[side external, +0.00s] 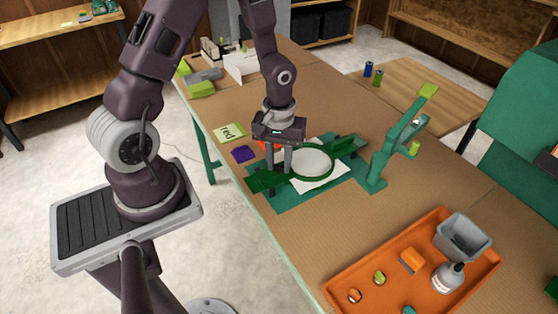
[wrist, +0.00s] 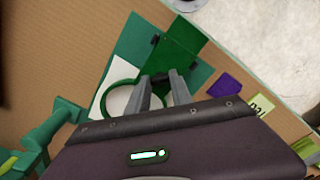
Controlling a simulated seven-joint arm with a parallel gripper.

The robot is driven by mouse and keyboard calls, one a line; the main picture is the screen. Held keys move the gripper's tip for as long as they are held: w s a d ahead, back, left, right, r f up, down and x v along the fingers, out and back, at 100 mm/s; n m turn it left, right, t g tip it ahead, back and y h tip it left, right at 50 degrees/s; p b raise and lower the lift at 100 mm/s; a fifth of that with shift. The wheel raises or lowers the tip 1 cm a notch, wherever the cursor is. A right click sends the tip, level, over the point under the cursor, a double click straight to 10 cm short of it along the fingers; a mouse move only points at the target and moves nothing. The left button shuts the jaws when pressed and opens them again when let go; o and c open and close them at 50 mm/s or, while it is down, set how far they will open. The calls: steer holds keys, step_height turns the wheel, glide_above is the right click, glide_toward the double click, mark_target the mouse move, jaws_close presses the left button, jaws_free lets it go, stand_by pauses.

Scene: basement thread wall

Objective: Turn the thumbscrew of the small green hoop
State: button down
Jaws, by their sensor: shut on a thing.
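The small green hoop (side external: 333,165) lies flat with white cloth (side external: 313,162) inside its ring, between two green holder plates, left (side external: 266,181) and right (side external: 346,147). In the wrist view the hoop (wrist: 103,98) shows just left of my fingers. My gripper (side external: 280,168) points down at the hoop's left edge. In the wrist view my gripper (wrist: 161,88) has its two fingers on either side of a small dark thumbscrew (wrist: 160,78). It is shut on it, and the fingers hide part of it. The screw is too small to make out in the side view.
A teal mat (side external: 292,200) lies under the holder. A green stand (side external: 385,158) rises to the right. An orange tray (side external: 385,272) with a grey bin (side external: 463,236) and a bottle (side external: 448,277) is in front. A yellow note (side external: 229,132) and purple piece (side external: 243,154) lie left.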

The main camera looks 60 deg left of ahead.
steer(key=m, duration=0.4)
steer(key=shift+m, duration=0.3)
steer(key=m, duration=0.3)
steer(key=shift+m, duration=0.4)
steer(key=m, duration=1.2)
steer(key=shift+m, duration=0.3)
steer(key=m, duration=0.5)
steer(key=shift+m, duration=0.7)
steer(key=c, duration=1.1)
jaws_free()
